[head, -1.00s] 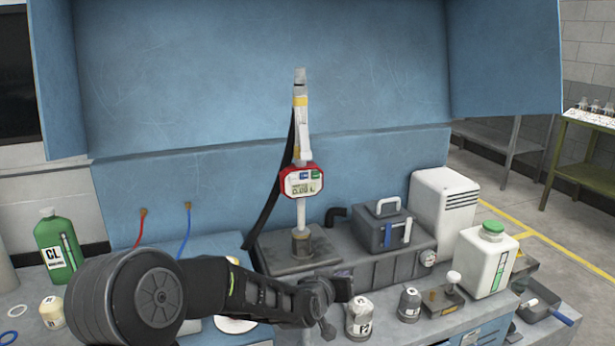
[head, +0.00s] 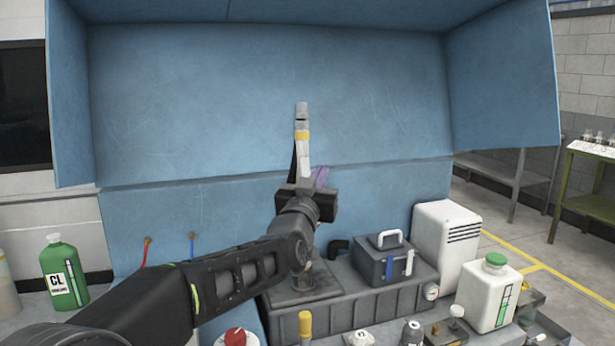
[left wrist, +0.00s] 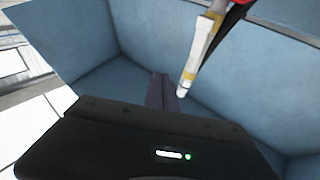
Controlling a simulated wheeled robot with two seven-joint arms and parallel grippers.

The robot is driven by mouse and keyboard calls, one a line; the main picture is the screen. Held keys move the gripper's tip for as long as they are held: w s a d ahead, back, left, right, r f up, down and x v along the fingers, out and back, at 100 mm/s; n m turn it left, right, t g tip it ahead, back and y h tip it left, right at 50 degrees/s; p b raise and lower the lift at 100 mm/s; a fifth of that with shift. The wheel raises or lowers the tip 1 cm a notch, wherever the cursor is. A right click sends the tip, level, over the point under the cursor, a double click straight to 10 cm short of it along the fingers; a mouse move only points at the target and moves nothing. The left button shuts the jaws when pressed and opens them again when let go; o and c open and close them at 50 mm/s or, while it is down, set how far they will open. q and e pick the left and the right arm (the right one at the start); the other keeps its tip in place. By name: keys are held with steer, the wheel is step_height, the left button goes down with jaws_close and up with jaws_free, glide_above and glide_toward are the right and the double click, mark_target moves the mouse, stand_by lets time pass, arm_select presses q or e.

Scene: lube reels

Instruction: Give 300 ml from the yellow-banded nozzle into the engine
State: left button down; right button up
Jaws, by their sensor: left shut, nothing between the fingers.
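The yellow-banded nozzle (head: 302,150) stands upright at the middle of the head view, in front of the blue back panel. Its lower end is hidden behind my left arm, above a grey ribbed block (head: 375,302) that looks like the engine. My left gripper (head: 320,177) is at the height of the nozzle's meter and hides it. Its purple fingers are together and empty. In the left wrist view, the nozzle (left wrist: 198,58) is beside the fingers (left wrist: 163,92), and a red edge of the meter (left wrist: 241,3) shows at the top. My right gripper is out of view.
A dark grey case (head: 384,258) sits on the block, beside a white ribbed container (head: 444,245). A white jug with a green cap (head: 491,290) stands at the right. A green bottle (head: 64,270) is at the left. A yellow-topped item (head: 305,323) stands in front of the block.

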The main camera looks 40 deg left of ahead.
mark_target(306, 175)
arm_select(q)
steer(key=shift+f, duration=0.1)
steer(key=w+a+f, duration=0.3)
steer(key=w+a, duration=0.2)
steer(key=a, duration=0.1)
steer(key=shift+a+p, duration=0.4)
stand_by(0.3)
stand_by(1.9)
steer(key=shift+w+a+f+b, duration=0.1)
steer(key=shift+w+a+b, duration=0.1)
steer(key=shift+a+b, duration=0.15)
steer(key=shift+w+a+f, duration=0.15)
steer(key=shift+w+a, duration=0.2)
steer(key=shift+a, duration=0.05)
stand_by(1.0)
steer(key=shift+s+d+b, duration=0.1)
steer(key=shift+d+b, duration=0.05)
steer(key=shift+b, duration=0.15)
steer(key=shift+s+d+r+b, duration=0.35)
steer(key=shift+s+d+b, duration=0.15)
steer(key=shift+d, duration=0.15)
